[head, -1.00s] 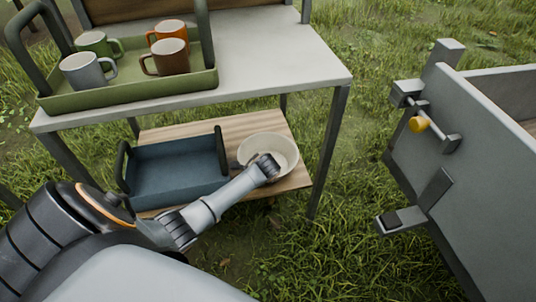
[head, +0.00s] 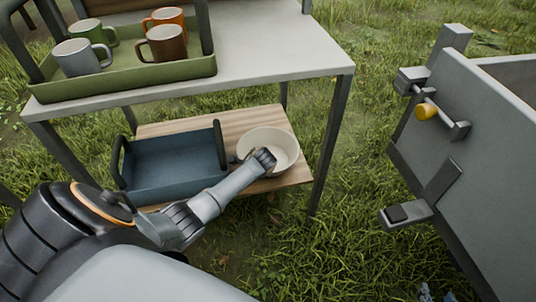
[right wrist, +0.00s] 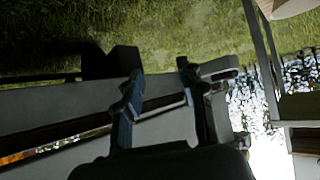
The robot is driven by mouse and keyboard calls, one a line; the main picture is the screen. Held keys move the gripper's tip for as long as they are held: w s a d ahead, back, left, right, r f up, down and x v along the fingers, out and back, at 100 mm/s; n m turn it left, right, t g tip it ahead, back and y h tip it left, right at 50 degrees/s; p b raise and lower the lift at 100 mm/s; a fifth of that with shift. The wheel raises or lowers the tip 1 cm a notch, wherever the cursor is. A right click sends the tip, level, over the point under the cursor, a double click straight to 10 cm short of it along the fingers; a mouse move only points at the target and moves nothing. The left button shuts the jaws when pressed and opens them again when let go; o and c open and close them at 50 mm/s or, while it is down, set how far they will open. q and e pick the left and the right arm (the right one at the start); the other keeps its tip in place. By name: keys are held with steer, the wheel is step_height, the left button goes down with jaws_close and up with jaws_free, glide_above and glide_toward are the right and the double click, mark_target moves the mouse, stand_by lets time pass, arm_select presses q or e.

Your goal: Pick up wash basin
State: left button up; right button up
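The wash basin (head: 284,143) is a round cream bowl on the right part of the wooden lower shelf (head: 185,124) in the head view. My left arm reaches in from the left, and its gripper (head: 250,160) is at the basin's near left rim. The wrist hides most of its fingers and part of the rim, so I cannot tell whether they grip it. My right gripper (head: 435,293) just shows at the bottom edge. In the right wrist view its two fingers (right wrist: 158,95) stand apart with nothing between them.
A blue tray (head: 175,165) stands left of the basin. A green tray (head: 130,78) with several mugs is on the white table (head: 270,40) above. A grey cart (head: 490,150) with a yellow knob stands at the right, with grass between it and the table.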

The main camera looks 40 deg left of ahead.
arm_select(q)
jaws_close()
steer(key=shift+r, duration=0.15)
